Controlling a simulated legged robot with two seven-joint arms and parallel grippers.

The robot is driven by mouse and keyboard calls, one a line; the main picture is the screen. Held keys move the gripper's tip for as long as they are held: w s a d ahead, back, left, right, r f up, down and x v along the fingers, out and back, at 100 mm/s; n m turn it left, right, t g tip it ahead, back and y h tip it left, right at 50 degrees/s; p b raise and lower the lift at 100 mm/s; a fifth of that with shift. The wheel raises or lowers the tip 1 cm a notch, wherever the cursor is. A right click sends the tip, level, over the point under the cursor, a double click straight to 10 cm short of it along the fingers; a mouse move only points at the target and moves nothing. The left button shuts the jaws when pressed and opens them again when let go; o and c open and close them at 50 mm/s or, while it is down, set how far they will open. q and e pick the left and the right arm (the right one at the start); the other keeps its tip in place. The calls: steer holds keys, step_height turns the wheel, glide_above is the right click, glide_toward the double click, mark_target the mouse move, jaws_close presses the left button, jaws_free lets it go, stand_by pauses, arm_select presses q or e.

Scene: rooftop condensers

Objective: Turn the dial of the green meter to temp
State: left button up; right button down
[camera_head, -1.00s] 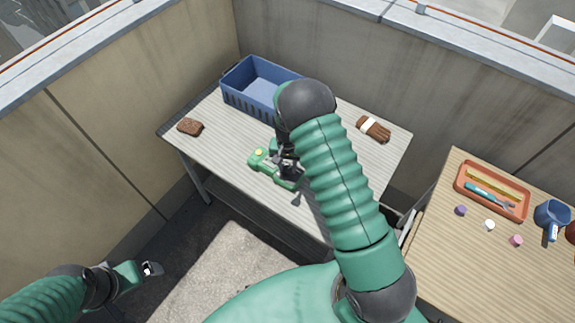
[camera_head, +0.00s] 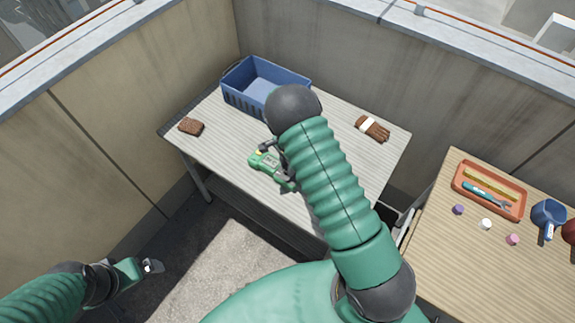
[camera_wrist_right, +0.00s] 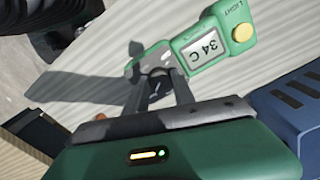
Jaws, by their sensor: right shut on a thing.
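The green meter (camera_head: 264,160) lies on the slatted table, left of my right arm in the head view. In the wrist view the meter (camera_wrist_right: 215,45) shows a grey screen reading "34 C" and a yellow button marked LIGHT. My right gripper (camera_wrist_right: 157,80) is shut on the meter's dial, at the end away from the button. The fingers hide most of the dial, so its pointer and markings cannot be read. My left gripper (camera_head: 151,267) hangs empty at the lower left, clear of the table; its jaw opening is unclear.
A blue crate (camera_head: 240,97) stands at the table's back. A brown sponge-like block (camera_head: 191,127) lies left and brown gloves (camera_head: 373,128) lie right.

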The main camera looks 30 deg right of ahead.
steer(key=shift+m, duration=0.3)
steer(key=c, duration=1.1)
jaws_free()
steer(key=shift+o, duration=0.2)
step_height(320, 180, up, 17)
steer(key=shift+f, duration=0.15)
steer(key=s+a+r+n+t, duration=0.2)
steer(key=s+a+n, duration=1)
steer(key=s+n, duration=0.4)
steer(key=shift+r+n+t, duration=0.3)
steer(key=shift+r+n, duration=0.1)
steer(key=shift+n, duration=0.7)
